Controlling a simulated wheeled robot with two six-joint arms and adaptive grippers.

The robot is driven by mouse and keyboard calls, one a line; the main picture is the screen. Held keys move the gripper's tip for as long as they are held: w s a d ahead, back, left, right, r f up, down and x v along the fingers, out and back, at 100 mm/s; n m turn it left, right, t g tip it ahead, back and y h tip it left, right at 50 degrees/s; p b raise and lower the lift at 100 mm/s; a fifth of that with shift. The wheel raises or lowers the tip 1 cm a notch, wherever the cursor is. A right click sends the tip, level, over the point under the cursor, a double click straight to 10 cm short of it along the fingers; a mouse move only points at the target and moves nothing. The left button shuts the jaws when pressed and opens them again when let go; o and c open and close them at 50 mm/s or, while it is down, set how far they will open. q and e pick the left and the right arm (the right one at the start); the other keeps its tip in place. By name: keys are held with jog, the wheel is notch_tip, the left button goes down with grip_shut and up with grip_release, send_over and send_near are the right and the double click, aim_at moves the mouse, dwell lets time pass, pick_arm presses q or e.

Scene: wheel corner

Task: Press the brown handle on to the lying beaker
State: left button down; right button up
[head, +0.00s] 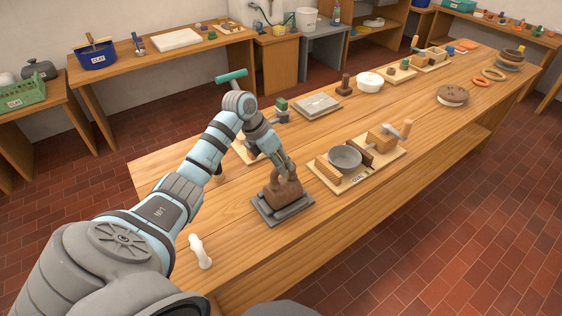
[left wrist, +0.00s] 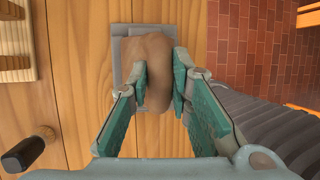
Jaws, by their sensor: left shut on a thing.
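The brown beaker (head: 287,196) lies on its side on a grey slab-like stand (head: 266,213) near the front edge of the bench. My left gripper (head: 283,174) reaches down over it from above. In the left wrist view its two green-padded fingers (left wrist: 161,84) are shut on the brown handle (left wrist: 156,98), right at the beaker's body (left wrist: 147,48). Handle and body are the same brown, so I cannot tell whether they touch or are apart. The fingers hide part of the handle. My right gripper is not in view.
To the right, a wooden board (head: 331,180) carries a grey bowl (head: 345,158) and a ribbed block. A grey slab (head: 317,104) lies further back. Bare bench surrounds the stand.

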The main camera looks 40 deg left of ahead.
pick_arm(q)
jog(key=shift+s+f+b, duration=0.1)
jog(key=shift+f+b, duration=0.3)
jog(key=shift+f, duration=0.05)
dwell(1.4)
dwell(0.3)
jog(key=c, duration=1.4)
grip_release()
